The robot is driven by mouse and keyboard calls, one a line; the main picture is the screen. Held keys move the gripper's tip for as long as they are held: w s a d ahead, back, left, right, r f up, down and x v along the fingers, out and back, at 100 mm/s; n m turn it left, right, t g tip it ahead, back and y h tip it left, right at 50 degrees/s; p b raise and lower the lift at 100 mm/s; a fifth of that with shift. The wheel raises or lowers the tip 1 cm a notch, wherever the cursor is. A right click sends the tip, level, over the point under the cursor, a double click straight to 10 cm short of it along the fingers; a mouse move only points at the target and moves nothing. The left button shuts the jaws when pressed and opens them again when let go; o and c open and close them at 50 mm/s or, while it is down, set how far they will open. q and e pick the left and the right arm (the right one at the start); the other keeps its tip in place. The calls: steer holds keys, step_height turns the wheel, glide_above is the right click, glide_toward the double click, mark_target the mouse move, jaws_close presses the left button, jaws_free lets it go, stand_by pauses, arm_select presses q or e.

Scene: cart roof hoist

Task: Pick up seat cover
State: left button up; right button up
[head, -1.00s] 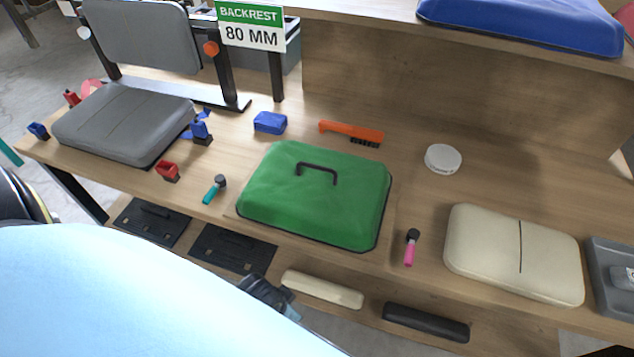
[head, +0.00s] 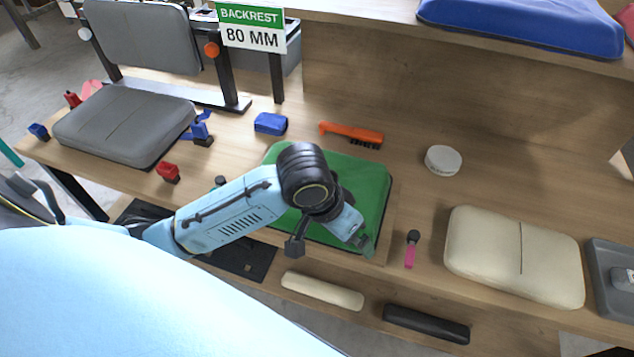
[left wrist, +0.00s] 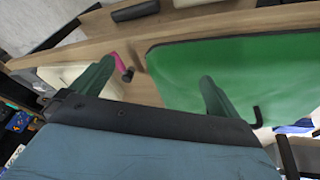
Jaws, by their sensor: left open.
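The green seat cover (head: 376,180) lies flat on the bench, partly hidden behind my left arm in the head view. Its dark handle is hidden there, but shows at the lower right of the left wrist view (left wrist: 258,117). My left gripper (head: 367,244) is over the cover's front right part, near its front edge. In the left wrist view my left gripper (left wrist: 154,88) is open and empty, with one finger over the green cover (left wrist: 235,70) and the other towards the cream pad. My right gripper is not in view.
A pink-handled tool (head: 410,250) and a cream pad (head: 490,250) lie right of the cover. An orange brush (head: 350,132), blue block (head: 270,123) and white round tin (head: 443,160) lie behind it. A grey seat (head: 125,125) is at left. A lower shelf (head: 370,320) holds bars.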

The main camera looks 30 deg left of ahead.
arm_select(q)
steer(key=w+a+r+n+g+y, duration=0.25)
steer(key=w+a+r+n, duration=0.25)
steer(key=w+a+r, duration=0.65)
steer(key=shift+n+t+y, duration=0.25)
steer(key=shift+n+t, duration=0.05)
steer(key=shift+t, duration=0.05)
steer(key=f, duration=0.2)
steer(key=a+f+b, duration=0.1)
steer(key=f, duration=0.2)
steer(key=s+f, duration=0.1)
steer(key=f, duration=0.2)
steer(key=shift+a+f, duration=0.25)
steer(key=shift+a, duration=0.05)
steer(key=shift+w+a+f+b, duration=0.1)
steer(key=shift+w+f+b, duration=0.15)
steer(key=shift+f, duration=0.7)
steer(key=shift+w+d+f+b, duration=0.1)
steer(key=shift+w+f+b, duration=0.15)
steer(key=shift+f, duration=0.7)
steer(key=shift+w+a+f+b, duration=0.15)
steer(key=shift+w+f, duration=0.2)
steer(key=shift+f, duration=0.6)
steer(key=shift+c, duration=0.3)
steer(key=c, duration=0.7)
